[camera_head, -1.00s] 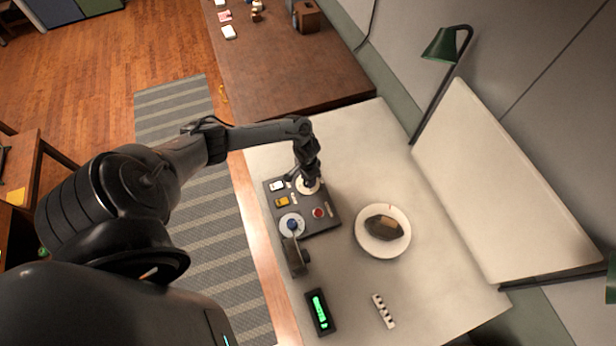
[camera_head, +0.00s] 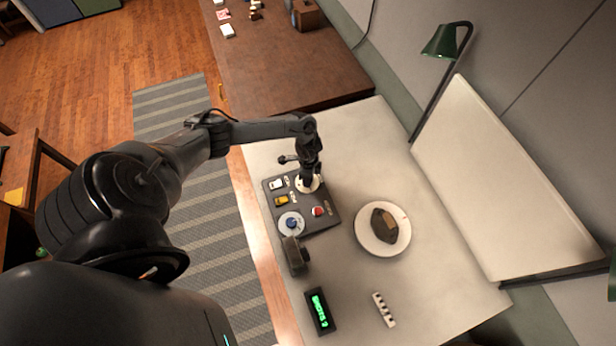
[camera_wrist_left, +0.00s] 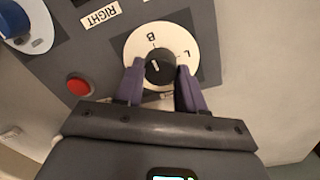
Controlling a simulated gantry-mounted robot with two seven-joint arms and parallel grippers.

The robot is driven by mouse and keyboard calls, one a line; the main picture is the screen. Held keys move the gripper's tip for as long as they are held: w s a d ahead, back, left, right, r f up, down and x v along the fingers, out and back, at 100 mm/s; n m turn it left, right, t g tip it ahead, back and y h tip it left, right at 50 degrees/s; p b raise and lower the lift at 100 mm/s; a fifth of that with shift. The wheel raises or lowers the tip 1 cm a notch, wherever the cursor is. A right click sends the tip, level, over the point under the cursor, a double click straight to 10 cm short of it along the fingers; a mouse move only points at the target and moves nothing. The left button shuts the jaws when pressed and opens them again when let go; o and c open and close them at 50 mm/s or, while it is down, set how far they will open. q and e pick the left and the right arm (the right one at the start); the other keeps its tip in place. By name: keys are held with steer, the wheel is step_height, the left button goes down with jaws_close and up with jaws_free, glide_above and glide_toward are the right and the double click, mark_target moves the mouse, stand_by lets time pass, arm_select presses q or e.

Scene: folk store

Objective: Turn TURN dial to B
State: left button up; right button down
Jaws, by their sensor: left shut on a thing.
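The dial (camera_wrist_left: 185,38) is a white disc with a black knob (camera_wrist_left: 160,68) in the left wrist view. The letters B and L show on the disc; the rest of it is hidden by the fingers. A short pale mark shows on the knob, near its B side. My left gripper (camera_wrist_left: 160,78) is shut on the knob, one purple finger on each side. In the head view the dial (camera_head: 315,186) sits at the far end of the dark control panel (camera_head: 328,216), with my left gripper (camera_head: 307,180) over it. My right gripper is not in view.
The panel also has a red button (camera_head: 318,211), a yellow switch (camera_head: 281,201) and a blue knob on a white disc (camera_head: 291,223). A plate (camera_head: 364,240) with a dark lump stands to the right. A green-lit display (camera_head: 319,311) lies nearer.

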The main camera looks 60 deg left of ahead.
arm_select(q)
steer(key=shift+m, duration=0.3)
steer(key=o, duration=1)
steer(key=shift+o, duration=0.2)
step_height(320, 180, up, 11)
steer(key=shift+w+a+p, duration=0.15)
steer(key=shift+a+p, duration=0.1)
steer(key=shift+p, duration=0.05)
steer(key=shift+f, duration=0.1)
